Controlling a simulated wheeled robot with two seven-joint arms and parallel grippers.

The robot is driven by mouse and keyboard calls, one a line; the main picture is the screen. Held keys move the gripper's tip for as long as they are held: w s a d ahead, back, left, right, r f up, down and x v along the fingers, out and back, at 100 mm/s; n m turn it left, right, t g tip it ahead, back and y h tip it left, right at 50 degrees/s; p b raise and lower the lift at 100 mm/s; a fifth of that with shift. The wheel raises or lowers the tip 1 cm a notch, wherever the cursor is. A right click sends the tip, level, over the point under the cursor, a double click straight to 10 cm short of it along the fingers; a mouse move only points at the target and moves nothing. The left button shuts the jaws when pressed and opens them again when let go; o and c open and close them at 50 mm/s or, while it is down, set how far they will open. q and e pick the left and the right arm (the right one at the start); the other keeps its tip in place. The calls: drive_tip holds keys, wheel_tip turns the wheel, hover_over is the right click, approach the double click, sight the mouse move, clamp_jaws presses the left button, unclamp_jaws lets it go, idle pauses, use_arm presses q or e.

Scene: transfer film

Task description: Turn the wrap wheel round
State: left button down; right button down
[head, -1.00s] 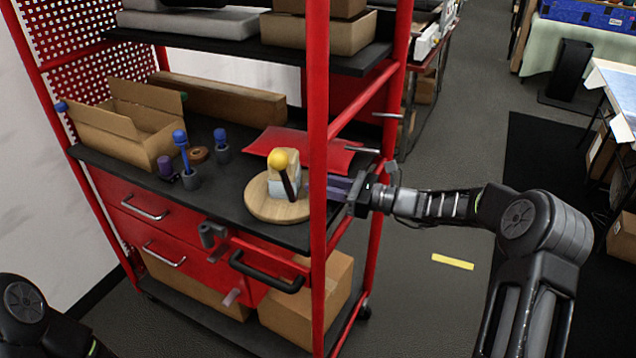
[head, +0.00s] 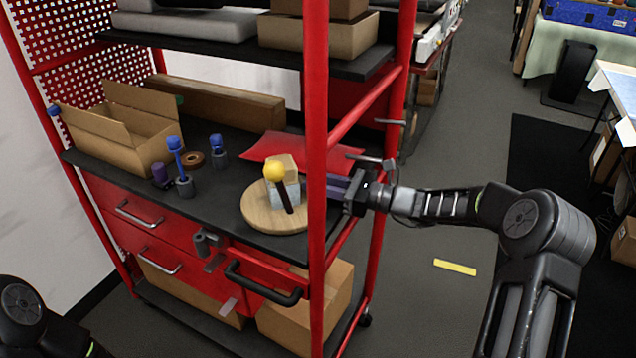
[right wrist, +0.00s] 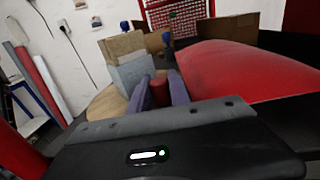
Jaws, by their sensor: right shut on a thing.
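The wrap wheel (head: 262,217) is a round wooden disc on the rack's black shelf. A block (head: 291,189), tan on top and grey on its side, stands on it. A dark stick with a yellow ball (head: 274,172) leans in front of the block. My right gripper (right wrist: 160,91) comes in from the right, partly hidden by the red post. In the right wrist view its purple fingers are shut on a dark red peg (right wrist: 159,92) beside the disc (right wrist: 107,103) and block (right wrist: 131,72). The peg's base is hidden. My left gripper is out of view.
The red post (head: 317,130) stands between the head camera and my right fingers. A red flat packet (head: 290,148) lies behind the wheel. An upper shelf (head: 240,52) hangs above.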

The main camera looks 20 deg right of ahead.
drive_tip(key=shift+w, duration=0.2)
idle(0.4)
drive_tip(key=c, duration=1.2)
unclamp_jaws()
drive_tip(key=shift+d, duration=0.1)
drive_tip(key=b+v, duration=0.1)
drive_tip(key=v, duration=0.6)
drive_tip(key=shift+s+d, duration=0.25)
drive_tip(key=shift+c, duration=0.3)
